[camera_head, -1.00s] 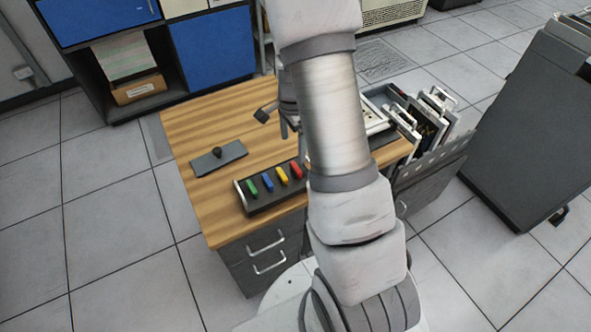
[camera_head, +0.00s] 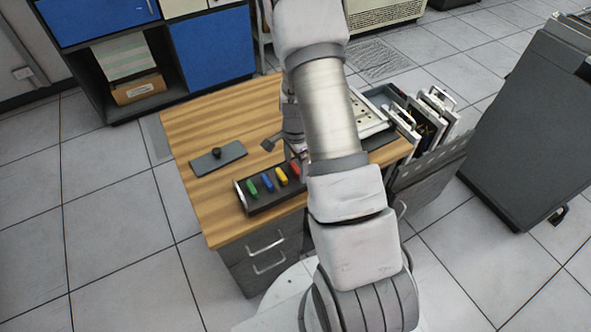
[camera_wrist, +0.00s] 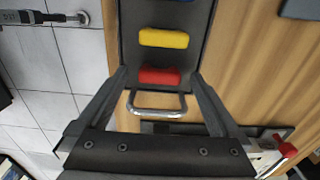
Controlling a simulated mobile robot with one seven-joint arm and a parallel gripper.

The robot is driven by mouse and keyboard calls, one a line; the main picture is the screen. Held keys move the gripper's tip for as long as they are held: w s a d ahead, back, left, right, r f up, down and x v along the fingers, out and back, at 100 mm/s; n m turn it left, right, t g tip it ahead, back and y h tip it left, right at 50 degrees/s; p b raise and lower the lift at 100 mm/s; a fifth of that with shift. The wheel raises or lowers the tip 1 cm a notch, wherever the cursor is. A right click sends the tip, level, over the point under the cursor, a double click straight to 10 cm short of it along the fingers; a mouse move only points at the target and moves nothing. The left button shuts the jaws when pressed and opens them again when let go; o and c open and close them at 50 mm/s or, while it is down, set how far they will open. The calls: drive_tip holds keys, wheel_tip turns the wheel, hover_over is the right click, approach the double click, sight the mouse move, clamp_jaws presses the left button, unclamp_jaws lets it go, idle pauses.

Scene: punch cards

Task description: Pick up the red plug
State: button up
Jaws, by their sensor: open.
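The red plug (camera_head: 294,168) is the rightmost of the coloured plugs in a dark tray (camera_head: 263,203) at the front of the wooden desk. My arm partly covers the tray's right end in the head view. In the wrist view the red plug (camera_wrist: 160,76) lies in the tray, just beyond the tray's metal handle. My gripper (camera_wrist: 160,80) is open and empty. Its two fingers stand to the left and right of the red plug, seemingly above the tray. Whether they touch anything cannot be told.
The yellow plug (camera_wrist: 164,38) lies beside the red one, with the blue plug (camera_head: 267,182) and green plug (camera_head: 251,189) farther left. A dark plate with a knob (camera_head: 218,157) lies on the desk (camera_head: 200,120). A rack of framed panels (camera_head: 425,115) stands at the right.

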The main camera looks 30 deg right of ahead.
sight(295, 167)
drive_tip(key=shift+c, duration=0.2)
drive_tip(key=c, duration=1.2)
drive_tip(key=shift+o, duration=0.2)
drive_tip(key=shift+r, duration=0.15)
wheel_tip(295, 167, up, 4)
drive_tip(key=s+d+r+p, duration=0.3)
drive_tip(key=s+d+r, duration=0.2)
drive_tip(key=s+r, duration=0.5)
drive_tip(key=shift+d+r, duration=0.3)
drive_tip(key=shift+r, duration=0.6)
drive_tip(key=shift+s+f, duration=0.1)
